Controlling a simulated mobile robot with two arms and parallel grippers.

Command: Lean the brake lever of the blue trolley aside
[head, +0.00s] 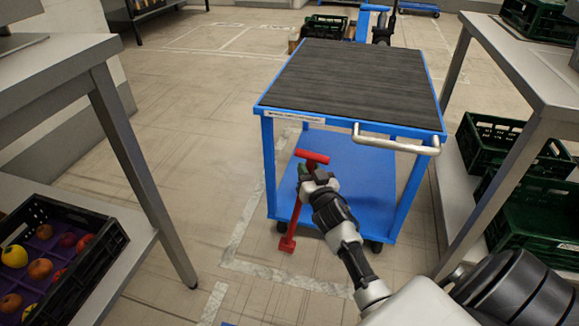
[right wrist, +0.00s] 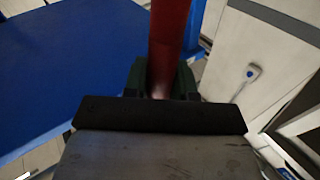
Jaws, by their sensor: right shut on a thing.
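The blue trolley (head: 384,131) stands ahead, with a dark top, a lower blue deck and a silver push handle (head: 395,144) on its near edge. Its red brake lever (head: 312,157) has a T-shaped top and a foot near the floor, and stands tilted at the trolley's near left side. My right gripper (head: 306,175) is shut on the lever's shaft just below the T-shaped top. In the right wrist view the red shaft (right wrist: 168,45) runs between the fingers, and the lower deck (right wrist: 60,75) fills the left. My left gripper is not in view.
A table with a dark crate (head: 75,268) of fruit is at the left. A grey table (head: 525,70) with green crates (head: 490,143) below stands close on the trolley's right. Open floor (head: 190,130) lies between the left table and the trolley.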

